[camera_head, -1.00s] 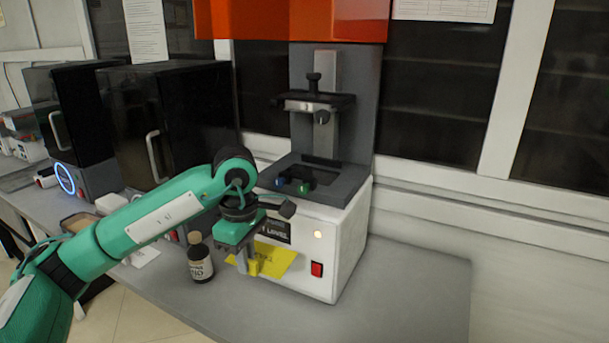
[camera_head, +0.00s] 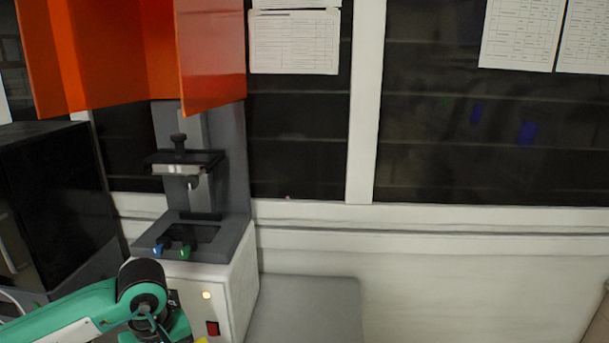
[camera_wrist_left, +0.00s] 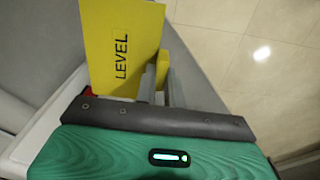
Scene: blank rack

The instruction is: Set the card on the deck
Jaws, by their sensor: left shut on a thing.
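The yellow card (camera_wrist_left: 118,35), marked LEVEL, is held by my left gripper (camera_wrist_left: 161,76) in the left wrist view, beside the grey fingers. In the head view only a yellow sliver (camera_head: 201,340) shows at the bottom edge, and the gripper's fingers are cut off there. The printer (camera_head: 231,293) has a white base with a lit lamp and a red switch. On top is its grey deck (camera_head: 222,243) with a dark recess and blue and green knobs at the front. My left wrist is in front of the base. My right gripper is out of view.
An orange hood (camera_head: 212,55) hangs open above the printer. A build head (camera_head: 184,160) on a column overhangs the deck. A black cabinet (camera_head: 55,195) stands to the left. The grey bench (camera_head: 305,310) is bare right of the printer, with a wall behind.

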